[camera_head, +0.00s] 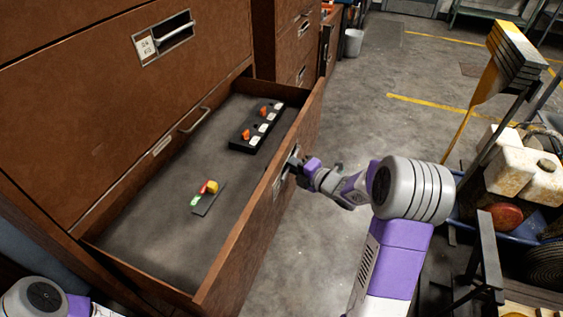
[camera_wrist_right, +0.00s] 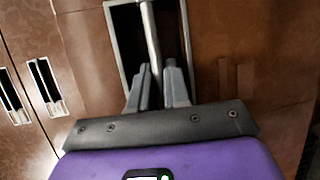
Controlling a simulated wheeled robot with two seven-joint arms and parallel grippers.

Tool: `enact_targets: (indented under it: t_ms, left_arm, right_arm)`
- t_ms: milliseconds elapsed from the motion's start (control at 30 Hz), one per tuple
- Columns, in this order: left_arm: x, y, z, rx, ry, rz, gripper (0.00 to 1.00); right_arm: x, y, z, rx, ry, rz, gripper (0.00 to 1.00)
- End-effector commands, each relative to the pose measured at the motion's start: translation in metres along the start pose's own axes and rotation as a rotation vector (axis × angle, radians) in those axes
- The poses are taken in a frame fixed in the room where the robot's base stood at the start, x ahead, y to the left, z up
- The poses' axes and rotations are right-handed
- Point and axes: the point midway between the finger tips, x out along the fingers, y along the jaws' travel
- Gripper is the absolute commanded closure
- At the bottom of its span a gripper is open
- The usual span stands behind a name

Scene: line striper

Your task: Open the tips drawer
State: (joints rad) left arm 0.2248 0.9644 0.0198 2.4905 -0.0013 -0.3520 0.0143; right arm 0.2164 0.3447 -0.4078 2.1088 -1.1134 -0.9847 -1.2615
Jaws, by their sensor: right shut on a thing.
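The brown drawer (camera_head: 232,262) stands pulled well out of the cabinet in the head view. A black rack (camera_head: 241,143) with orange and white pieces lies inside it. A small dark plate (camera_head: 207,205) with yellow, red and green pieces lies nearer the front. My right gripper (camera_head: 294,166) is at the drawer's outer face, shut on the metal handle. The right wrist view shows its fingers (camera_wrist_right: 157,73) around the handle bar (camera_wrist_right: 149,30), in front of a dark recess. My left gripper is out of view; only part of that arm shows at bottom left.
A closed drawer with a label and handle (camera_head: 163,38) is above the open one. To the right are a cart with white jugs (camera_head: 523,170) and a yellow-topped stand (camera_head: 510,55). Grey floor (camera_head: 345,120) is clear beyond the drawer.

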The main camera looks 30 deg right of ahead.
Motion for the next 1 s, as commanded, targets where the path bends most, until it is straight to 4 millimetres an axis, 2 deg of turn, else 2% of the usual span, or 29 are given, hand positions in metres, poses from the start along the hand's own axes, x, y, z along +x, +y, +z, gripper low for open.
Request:
enact_targets:
  t_ms: [267, 700, 733, 767, 1000]
  left_arm:
    - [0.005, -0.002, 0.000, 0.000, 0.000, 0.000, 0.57]
    - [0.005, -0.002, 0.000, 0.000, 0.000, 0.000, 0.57]
    - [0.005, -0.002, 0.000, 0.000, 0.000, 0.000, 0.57]
    - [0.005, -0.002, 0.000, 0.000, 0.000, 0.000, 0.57]
    - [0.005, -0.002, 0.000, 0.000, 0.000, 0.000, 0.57]
  right_arm:
    - [-0.019, -0.005, 0.006, -0.002, 0.010, -0.001, 1.00]
    - [-0.021, -0.005, 0.007, -0.002, 0.012, 0.000, 1.00]
    - [-0.021, -0.005, 0.007, -0.002, 0.012, 0.000, 0.82]
    - [-0.021, -0.005, 0.007, -0.002, 0.012, 0.000, 0.78]
    - [-0.021, -0.004, 0.006, -0.002, 0.013, 0.001, 0.78]
